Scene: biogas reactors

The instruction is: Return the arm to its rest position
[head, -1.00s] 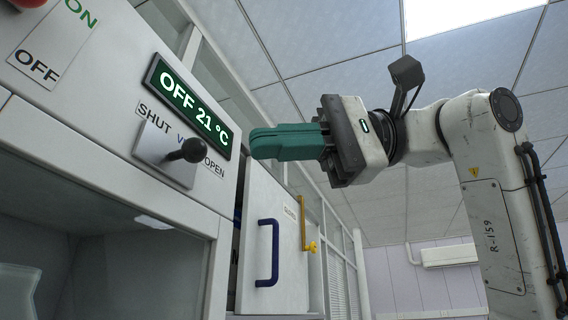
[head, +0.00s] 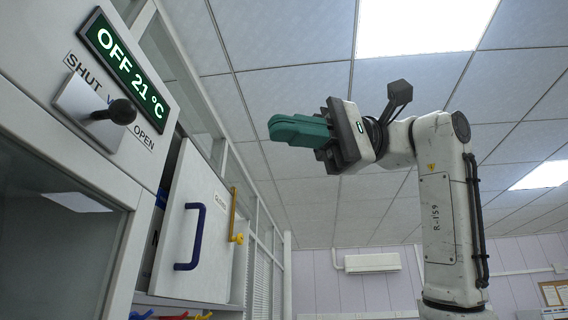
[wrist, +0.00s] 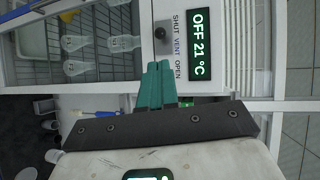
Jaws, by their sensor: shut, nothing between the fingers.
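My gripper (head: 272,127) has teal fingers that lie together with nothing between them. In the head view it is raised in free air at the end of my white arm, pointing left toward the cabinet and apart from it. In the wrist view my gripper (wrist: 158,66) points up the picture, toward the cabinet front with its black lever knob (wrist: 160,33) and the green display (wrist: 199,45) reading OFF 21 °C. The rest position itself is not marked in any view.
The cabinet (head: 60,180) with lever knob (head: 122,111) and display (head: 124,68) stands at left. The space right of the door is open up to my arm.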

